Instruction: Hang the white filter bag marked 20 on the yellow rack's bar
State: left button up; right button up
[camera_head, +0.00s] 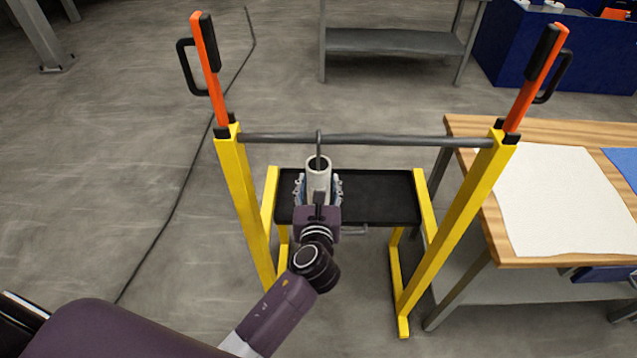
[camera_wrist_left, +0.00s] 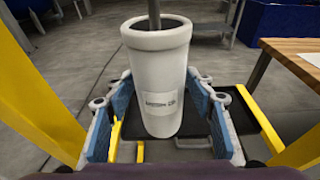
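The white filter bag (camera_head: 318,168) is an upright white cylinder with a grey hooked rod at its open top. The hook's top reaches the bar (camera_head: 400,141) of the yellow rack (camera_head: 470,200), and the bag hangs below it, left of the bar's middle. In the left wrist view the bag (camera_wrist_left: 158,75) has a small label, too blurred to read. My left gripper (camera_head: 318,190) is around the bag from the near side. Its blue-padded fingers (camera_wrist_left: 165,110) stand on both sides of it, with narrow gaps showing. My right gripper is out of view.
A black tray (camera_head: 385,197) lies low between the rack's legs. Orange handles (camera_head: 208,65) rise from the rack's posts. A wooden table (camera_head: 480,127) with a white cloth (camera_head: 560,200) stands close on the right. A grey bench (camera_head: 390,41) is behind. Floor on the left is mostly clear.

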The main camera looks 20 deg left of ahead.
pick_arm(q)
jog(key=shift+o, duration=0.6)
jog(key=shift+s, duration=0.25)
jog(key=v, duration=1.2)
jog(key=s+f+n+g+h, duration=0.1)
jog(key=s+f+n+g, duration=0.15)
jog(key=f, duration=0.85)
jog(key=s+f+n+g+h, duration=0.15)
jog(key=s+f+n, duration=0.25)
jog(key=f, duration=0.8)
jog(key=s+f+n+g+h, duration=0.1)
jog(key=s+f+n+g, duration=0.25)
jog(key=f, duration=0.75)
jog(key=s+a+f+n+g, duration=0.2)
jog(key=s+f+n, duration=0.4)
jog(key=s, duration=0.3)
jog(key=s+a+f+n+g, duration=0.2)
jog(key=s+a+f+n, duration=0.2)
jog(key=s+f+n, duration=0.3)
jog(key=s+a+f+n+g, duration=0.2)
jog(key=s+f+n, duration=0.5)
jog(key=s, duration=0.6)
jog(key=shift+a+f+h, duration=0.15)
jog(key=shift+a+h, duration=0.2)
jog(key=shift+a, duration=0.45)
jog(key=shift+c, duration=0.4)
